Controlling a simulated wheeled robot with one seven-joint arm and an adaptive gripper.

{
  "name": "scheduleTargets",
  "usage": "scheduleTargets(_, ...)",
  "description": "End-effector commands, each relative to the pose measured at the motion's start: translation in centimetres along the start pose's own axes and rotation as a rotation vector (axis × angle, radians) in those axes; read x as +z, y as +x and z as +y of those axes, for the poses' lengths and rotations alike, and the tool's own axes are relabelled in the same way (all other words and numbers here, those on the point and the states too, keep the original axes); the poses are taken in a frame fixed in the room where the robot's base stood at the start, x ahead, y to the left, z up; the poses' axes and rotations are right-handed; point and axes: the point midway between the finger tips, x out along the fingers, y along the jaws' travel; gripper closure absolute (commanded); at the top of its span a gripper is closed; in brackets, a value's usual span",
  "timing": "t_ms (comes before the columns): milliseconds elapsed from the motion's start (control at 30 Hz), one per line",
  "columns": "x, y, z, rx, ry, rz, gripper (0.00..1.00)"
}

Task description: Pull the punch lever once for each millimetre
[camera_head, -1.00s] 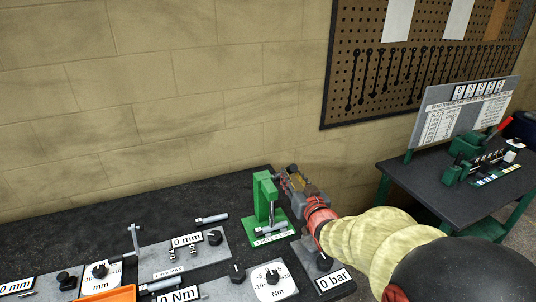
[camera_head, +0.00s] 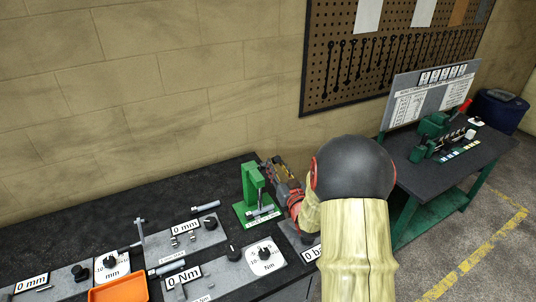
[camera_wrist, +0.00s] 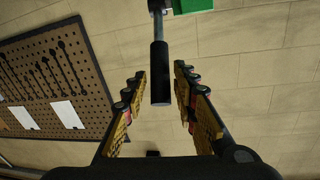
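A green press (camera_head: 252,190) stands on the dark bench, with a steel rod lying low at its front. In the wrist view a lever (camera_wrist: 159,70), a steel rod with a black grip, hangs from a green part (camera_wrist: 192,5) at the top. My gripper (camera_wrist: 160,75) is open, with one finger on each side of the black grip. Gaps show on both sides, so the fingers do not press on it. In the head view my gripper (camera_head: 278,172) is just right of the press, and the lever cannot be made out there.
Gauge plates with dials and "0 mm", "0 Nm" and partly covered bar signs (camera_head: 183,276) fill the bench front. An orange tray (camera_head: 119,290) sits at the front left. A side table (camera_head: 440,185) with green tools stands right. A brick wall and pegboard (camera_head: 320,65) lie behind.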

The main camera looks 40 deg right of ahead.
Motion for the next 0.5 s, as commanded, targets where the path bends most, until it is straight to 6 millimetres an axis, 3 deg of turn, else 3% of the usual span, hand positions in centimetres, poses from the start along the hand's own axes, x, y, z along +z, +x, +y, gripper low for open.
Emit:
scheduleTargets(200, 0.0, 4.4, -0.1, -0.002, 0.000, 0.000, 0.72)
scheduleTargets(500, 0.0, 7.7, -0.1, -0.001, 0.000, 0.000, 0.72)
